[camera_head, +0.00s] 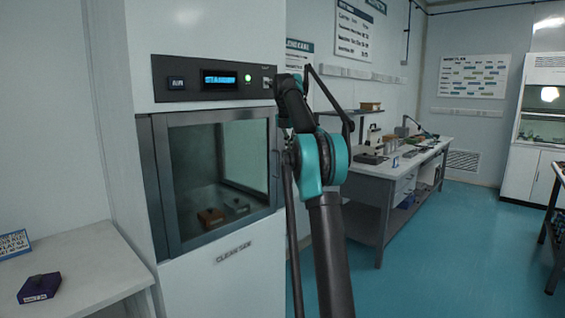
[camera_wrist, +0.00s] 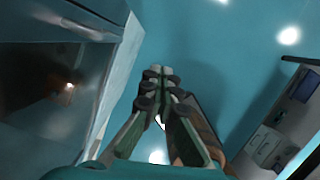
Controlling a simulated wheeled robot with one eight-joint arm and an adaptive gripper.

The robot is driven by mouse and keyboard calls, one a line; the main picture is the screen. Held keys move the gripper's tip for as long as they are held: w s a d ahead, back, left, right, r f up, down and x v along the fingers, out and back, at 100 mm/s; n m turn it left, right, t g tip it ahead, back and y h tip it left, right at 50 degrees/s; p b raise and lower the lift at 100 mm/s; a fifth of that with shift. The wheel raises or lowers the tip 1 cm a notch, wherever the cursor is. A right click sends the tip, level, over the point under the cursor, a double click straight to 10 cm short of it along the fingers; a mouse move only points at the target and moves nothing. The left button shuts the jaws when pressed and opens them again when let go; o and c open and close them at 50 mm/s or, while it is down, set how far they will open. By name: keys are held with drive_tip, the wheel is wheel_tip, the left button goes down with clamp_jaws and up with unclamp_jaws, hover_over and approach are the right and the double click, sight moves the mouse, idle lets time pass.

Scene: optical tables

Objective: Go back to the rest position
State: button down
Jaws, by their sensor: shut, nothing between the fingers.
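My gripper (camera_wrist: 158,82) shows in the wrist view, its two fingers brought together at the tips with nothing between them. It points over the teal floor, clear of the cabinet on the left. In the head view my arm (camera_head: 328,235) rises in front of the cabinet's right edge and bends at a teal joint. The gripper's fingers cannot be made out in the head view.
A cabinet with a glass door (camera_head: 222,180), which looks shut, holds a brown block (camera_head: 210,217) and a grey item. A dark purple block (camera_head: 40,287) lies on the left table (camera_head: 90,262). A workbench (camera_head: 365,186) stands behind my arm. Floor (camera_head: 450,250) to the right is open.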

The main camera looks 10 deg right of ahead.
drive_tip(key=s+a+f+m, duration=0.3)
drive_tip(key=s+f+m, duration=0.6)
drive_tip(key=s+f, duration=0.4)
drive_tip(key=s+a+f+m+t+y, duration=0.1)
drive_tip(key=s+a+f+m, duration=0.2)
drive_tip(key=s+f+m, duration=0.6)
drive_tip(key=s+a+f+m+t, duration=0.1)
drive_tip(key=s+a+f+m, duration=0.2)
drive_tip(key=s+f+m, duration=0.6)
drive_tip(key=s+f, duration=0.4)
drive_tip(key=s, duration=0.4)
drive_tip(key=s+f, duration=0.4)
drive_tip(key=s, duration=0.4)
drive_tip(key=shift+a+f+y, duration=0.15)
drive_tip(key=shift+a+y, duration=0.25)
